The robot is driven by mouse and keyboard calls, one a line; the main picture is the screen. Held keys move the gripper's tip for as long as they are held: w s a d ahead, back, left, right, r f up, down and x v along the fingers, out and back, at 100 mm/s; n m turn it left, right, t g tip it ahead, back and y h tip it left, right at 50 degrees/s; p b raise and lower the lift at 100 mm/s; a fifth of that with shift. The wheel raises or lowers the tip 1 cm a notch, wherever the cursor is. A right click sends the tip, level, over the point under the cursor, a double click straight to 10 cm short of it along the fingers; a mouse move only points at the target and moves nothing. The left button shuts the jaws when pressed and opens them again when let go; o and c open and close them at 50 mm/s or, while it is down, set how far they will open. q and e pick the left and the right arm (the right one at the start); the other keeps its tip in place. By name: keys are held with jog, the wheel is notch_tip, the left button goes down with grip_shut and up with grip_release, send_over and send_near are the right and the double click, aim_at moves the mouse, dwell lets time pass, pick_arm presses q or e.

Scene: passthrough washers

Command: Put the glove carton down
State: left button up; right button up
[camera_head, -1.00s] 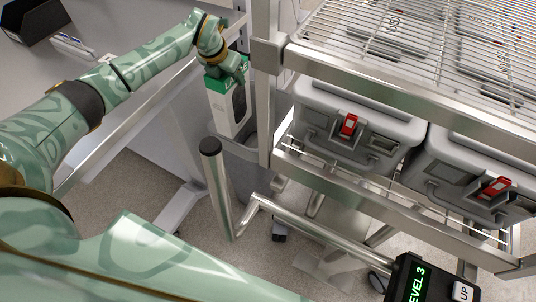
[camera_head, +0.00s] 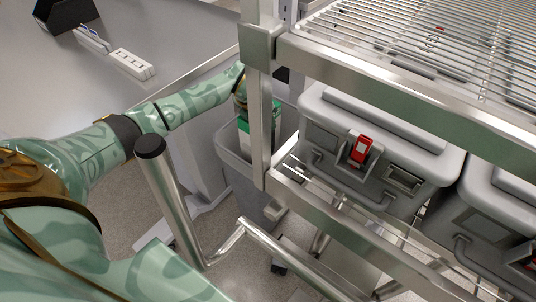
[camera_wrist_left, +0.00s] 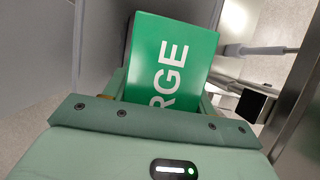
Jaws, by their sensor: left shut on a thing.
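The glove carton is green and white. In the head view the carton (camera_head: 244,139) is mostly hidden behind the cart post and inside or over a grey bin (camera_head: 236,170). In the left wrist view the carton's green face (camera_wrist_left: 170,58), with white letters ending "RGE", fills the upper middle. My left gripper (camera_head: 241,106) is at the carton's upper end and is shut on it; its fingers flank the carton in the wrist view (camera_wrist_left: 160,98). I cannot tell whether the carton touches the bin. My right gripper is not in view.
A steel wire-shelf cart with an upright post (camera_head: 258,110) stands just right of the bin. Grey cases with red latches (camera_head: 361,150) sit on its lower shelf. A steel handle (camera_head: 172,195) rises in front. A grey bench (camera_head: 175,50) carries a power strip (camera_head: 132,64).

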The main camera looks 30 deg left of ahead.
pick_arm(q)
notch_tip(320, 180, down, 13)
jog(key=b, duration=0.5)
jog(key=shift+f, duration=0.15)
notch_tip(320, 180, down, 6)
jog(key=b, duration=0.2)
jog(key=shift+b, duration=0.35)
jog(key=shift+r, duration=0.3)
jog(key=shift+f, duration=0.65)
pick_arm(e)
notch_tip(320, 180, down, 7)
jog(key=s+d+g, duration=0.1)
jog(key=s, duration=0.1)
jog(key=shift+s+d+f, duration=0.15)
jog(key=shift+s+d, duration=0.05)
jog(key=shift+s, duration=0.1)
pick_arm(q)
jog(key=o, duration=1.1)
jog(key=shift+o, duration=0.6)
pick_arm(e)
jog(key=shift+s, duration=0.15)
pick_arm(q)
jog(key=shift+r, duration=0.15)
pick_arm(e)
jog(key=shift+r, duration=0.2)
